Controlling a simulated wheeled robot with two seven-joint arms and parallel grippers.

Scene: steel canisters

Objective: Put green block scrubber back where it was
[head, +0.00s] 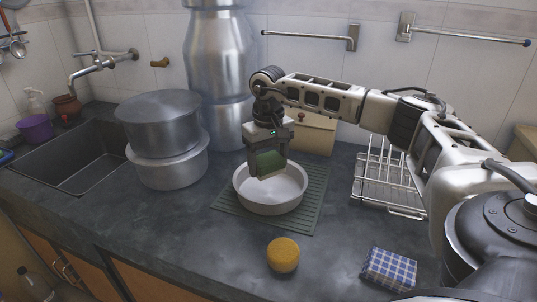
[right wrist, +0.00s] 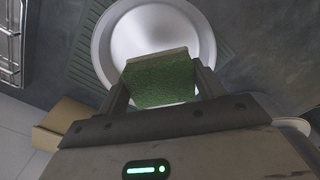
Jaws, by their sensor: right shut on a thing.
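The green block scrubber (head: 267,163) is held between the fingers of my right gripper (head: 266,160), over the round metal basin. In the right wrist view the scrubber (right wrist: 160,82) shows a rough green face and a pale layer along one edge, with a finger on each side. The scrubber overlaps the basin in both views; how far it is above the basin floor is hard to tell. The basin (head: 270,205) stands on a ribbed green mat (head: 309,205). My left gripper is not in view.
A yellow round sponge (head: 283,254) and a blue checked cloth (head: 389,269) lie at the front. A wire rack (head: 388,190) stands right of the mat. Stacked pots (head: 168,170), a tall steel canister (head: 220,60) and a cardboard box (head: 314,134) stand left and behind. The sink (head: 75,165) is far left.

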